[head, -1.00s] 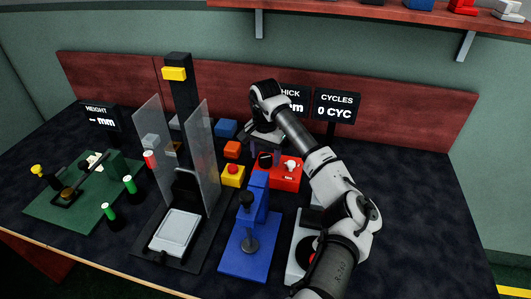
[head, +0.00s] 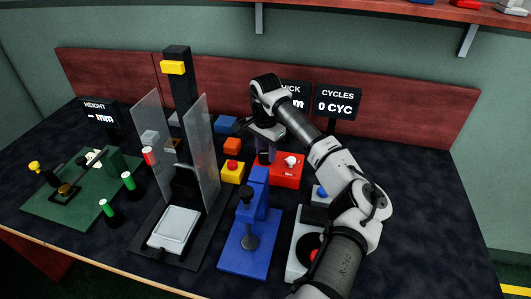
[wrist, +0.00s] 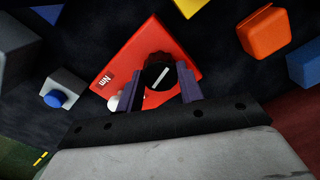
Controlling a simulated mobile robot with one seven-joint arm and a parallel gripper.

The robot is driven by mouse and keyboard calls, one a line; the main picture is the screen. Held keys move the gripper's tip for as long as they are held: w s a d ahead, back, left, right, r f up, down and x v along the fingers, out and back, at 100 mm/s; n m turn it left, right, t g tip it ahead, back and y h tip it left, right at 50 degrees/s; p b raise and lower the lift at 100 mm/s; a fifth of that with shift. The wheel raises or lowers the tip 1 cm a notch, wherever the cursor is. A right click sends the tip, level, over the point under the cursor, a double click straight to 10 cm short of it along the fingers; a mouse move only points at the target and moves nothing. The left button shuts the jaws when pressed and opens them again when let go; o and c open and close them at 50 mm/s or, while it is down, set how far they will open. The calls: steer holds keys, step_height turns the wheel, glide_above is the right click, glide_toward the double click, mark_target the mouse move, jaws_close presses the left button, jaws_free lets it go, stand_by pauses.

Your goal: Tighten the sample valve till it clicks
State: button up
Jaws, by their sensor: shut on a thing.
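The sample valve appears as a red box (head: 287,179) at the back middle of the table. In the wrist view the red box (wrist: 181,55) carries a black round knob (wrist: 158,72) with a white line across its top, slanted. My gripper (wrist: 162,90) has its two dark fingers on either side of the knob and is shut on it. In the head view my gripper (head: 265,156) points down over the left part of the box, and the knob is hidden behind the fingers. A small white part (head: 291,161) stands on the box's right, by an "Nm" label in the wrist view.
A blue press (head: 245,250) stands in front, and clear panels (head: 198,155) rise at left. The table's right side is clear.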

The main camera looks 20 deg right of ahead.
mark_target(266, 153)
steer(key=shift+m, duration=0.6)
steer(key=o, duration=1)
step_height(266, 153, up, 14)
steer(key=b, duration=0.2)
